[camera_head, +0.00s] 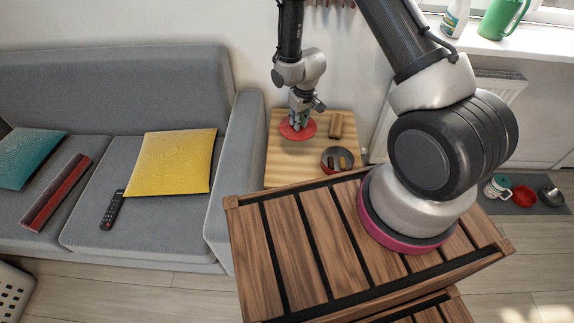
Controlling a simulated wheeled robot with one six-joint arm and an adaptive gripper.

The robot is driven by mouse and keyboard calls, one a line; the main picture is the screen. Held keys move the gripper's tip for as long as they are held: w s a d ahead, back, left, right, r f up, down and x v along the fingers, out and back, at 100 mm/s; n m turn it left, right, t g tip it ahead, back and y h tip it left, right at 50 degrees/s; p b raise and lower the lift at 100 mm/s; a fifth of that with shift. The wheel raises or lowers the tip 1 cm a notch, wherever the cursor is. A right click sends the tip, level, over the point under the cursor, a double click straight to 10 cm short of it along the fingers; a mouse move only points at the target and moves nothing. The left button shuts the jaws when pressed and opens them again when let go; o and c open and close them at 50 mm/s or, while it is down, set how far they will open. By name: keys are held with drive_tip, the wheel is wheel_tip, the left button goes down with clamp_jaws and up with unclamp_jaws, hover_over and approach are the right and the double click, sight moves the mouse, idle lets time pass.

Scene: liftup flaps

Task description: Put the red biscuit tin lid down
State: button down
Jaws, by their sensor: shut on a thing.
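The red biscuit tin lid (290,133) is a flat red disc over the left part of the small wooden side table (283,173). My gripper (298,122) points down at it, shut on the lid near its middle. The fingers hide part of the lid. I cannot tell whether the lid touches the tabletop or is held slightly above it.
A small wooden block-like object (336,125) stands right of the lid. The grey sofa's armrest (240,150) borders the table on the left. A slatted wooden surface (290,255) lies in front. Bare tabletop shows at front left.

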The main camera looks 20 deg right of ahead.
drive_tip(key=shift+n, duration=0.9)
drive_tip(key=a+f, duration=0.1)
drive_tip(key=f, duration=0.3)
drive_tip(key=s+a+f, duration=0.1)
drive_tip(key=f, duration=0.3)
drive_tip(key=a+f, duration=0.1)
drive_tip(key=f, duration=0.4)
drive_tip(key=shift+s+a, duration=0.1)
drive_tip(key=shift+s, duration=0.3)
wheel_tip(320, 180, down, 5)
drive_tip(key=shift+r, duration=0.1)
drive_tip(key=c, duration=1.4)
unclamp_jaws()
